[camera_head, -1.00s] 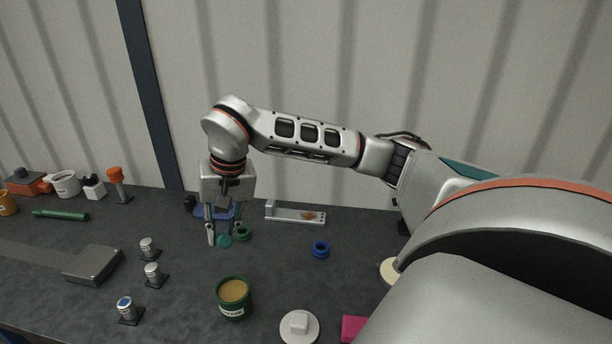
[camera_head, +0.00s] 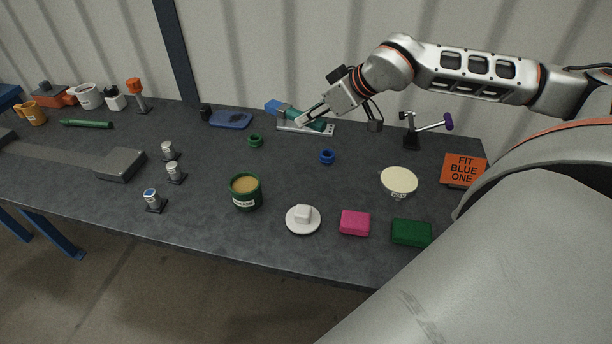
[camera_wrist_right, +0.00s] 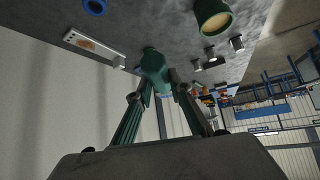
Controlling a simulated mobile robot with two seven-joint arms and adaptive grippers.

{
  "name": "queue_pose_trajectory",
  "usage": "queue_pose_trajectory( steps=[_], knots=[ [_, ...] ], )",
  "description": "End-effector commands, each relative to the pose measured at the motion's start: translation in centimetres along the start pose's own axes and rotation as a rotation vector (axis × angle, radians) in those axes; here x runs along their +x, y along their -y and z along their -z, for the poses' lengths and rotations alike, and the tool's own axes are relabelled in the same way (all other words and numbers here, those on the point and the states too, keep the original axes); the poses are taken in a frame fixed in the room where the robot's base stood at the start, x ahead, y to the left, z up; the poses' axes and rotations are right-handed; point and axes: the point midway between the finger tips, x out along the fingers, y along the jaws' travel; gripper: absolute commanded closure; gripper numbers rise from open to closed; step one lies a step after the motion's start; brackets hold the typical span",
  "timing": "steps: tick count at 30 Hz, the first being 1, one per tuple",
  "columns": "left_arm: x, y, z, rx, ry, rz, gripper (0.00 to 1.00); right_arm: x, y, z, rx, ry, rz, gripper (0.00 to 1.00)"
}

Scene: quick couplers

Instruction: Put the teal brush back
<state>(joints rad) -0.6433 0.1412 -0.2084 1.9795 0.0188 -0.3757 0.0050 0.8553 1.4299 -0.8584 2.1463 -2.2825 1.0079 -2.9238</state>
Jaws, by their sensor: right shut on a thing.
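My right gripper (camera_head: 303,117) is shut on the teal brush (camera_head: 290,113), held tilted at the back of the table. In the right wrist view the brush (camera_wrist_right: 153,66) sits between the fingertips, its round end towards the camera's far side. Whether the brush touches the holder is hidden in the head view. My left gripper is not in view.
A blue tray (camera_head: 232,120), green ring (camera_head: 255,140) and blue ring (camera_head: 327,157) lie nearby. A green grease tin (camera_head: 245,192) and couplers stand at front left. A stand with a purple-tipped lever (camera_head: 430,127) is right. The table between is mostly clear.

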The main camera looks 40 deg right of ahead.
Motion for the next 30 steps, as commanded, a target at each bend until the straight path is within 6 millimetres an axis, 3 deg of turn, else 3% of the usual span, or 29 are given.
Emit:
queue_pose_trajectory(
  steps=[16, 30],
  knots=[
    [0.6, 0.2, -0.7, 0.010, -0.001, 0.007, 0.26, 9.0, 0.0, -9.2, 0.001, 0.006, 0.002, 1.00],
    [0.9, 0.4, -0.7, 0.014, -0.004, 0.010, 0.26, 12.3, 0.1, -12.4, 0.001, 0.004, 0.002, 1.00]
  ],
)
